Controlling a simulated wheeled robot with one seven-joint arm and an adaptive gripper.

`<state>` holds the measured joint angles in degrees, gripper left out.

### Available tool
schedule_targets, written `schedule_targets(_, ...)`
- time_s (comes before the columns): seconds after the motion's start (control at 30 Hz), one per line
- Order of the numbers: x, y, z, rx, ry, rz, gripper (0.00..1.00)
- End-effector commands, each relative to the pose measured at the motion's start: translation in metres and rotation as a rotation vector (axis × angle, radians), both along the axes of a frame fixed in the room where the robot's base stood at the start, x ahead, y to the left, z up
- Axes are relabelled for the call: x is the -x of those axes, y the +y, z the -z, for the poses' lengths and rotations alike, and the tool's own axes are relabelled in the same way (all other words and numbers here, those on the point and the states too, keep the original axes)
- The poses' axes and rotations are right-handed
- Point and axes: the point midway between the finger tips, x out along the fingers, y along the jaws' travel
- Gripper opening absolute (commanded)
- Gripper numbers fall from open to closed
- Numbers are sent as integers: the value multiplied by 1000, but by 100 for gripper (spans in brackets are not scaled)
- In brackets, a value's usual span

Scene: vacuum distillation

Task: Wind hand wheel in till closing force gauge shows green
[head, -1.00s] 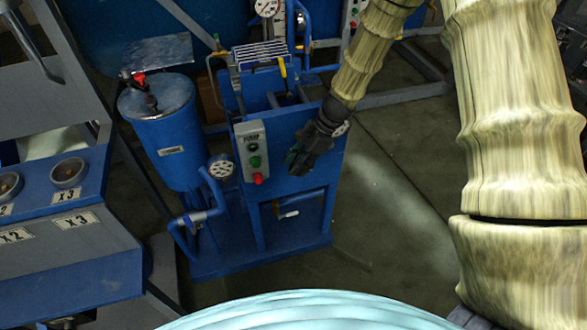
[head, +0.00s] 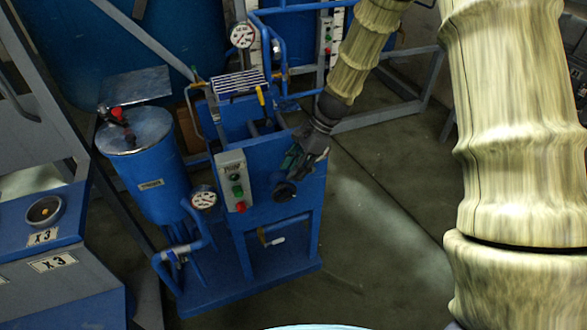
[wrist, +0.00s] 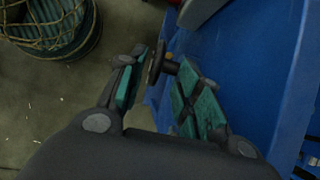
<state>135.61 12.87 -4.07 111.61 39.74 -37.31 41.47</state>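A small dark hand wheel (head: 284,191) sits on the front of the blue pump stand (head: 262,212), right of the grey button box. My gripper (head: 297,166) is just above and right of it in the head view. In the wrist view the wheel (wrist: 156,62) shows nearly edge-on, with a short shaft and yellow spot, between my open green-padded fingers (wrist: 158,85). It is close to the left finger; I cannot tell whether they touch. A white dial gauge (head: 204,199) is on the stand's left and another (head: 243,35) is behind. Their readings are too small to tell.
The button box (head: 234,181) has green and red buttons. A blue cylinder (head: 152,170) with a red-handled valve stands left of it. A blue-grey console (head: 55,235) is at far left. The floor (head: 370,230) on the right is clear.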

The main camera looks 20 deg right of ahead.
Motion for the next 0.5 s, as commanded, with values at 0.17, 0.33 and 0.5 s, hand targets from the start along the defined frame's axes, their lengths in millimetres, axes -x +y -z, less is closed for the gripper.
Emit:
schedule_targets(0.17, 0, 0, 0, 0, 0, 0, 34)
schedule_targets(0.33, 0, 0, 0, 0, 0, 0, 34)
schedule_targets(0.5, 1, 2, -1, 25, 5, -3, 34)
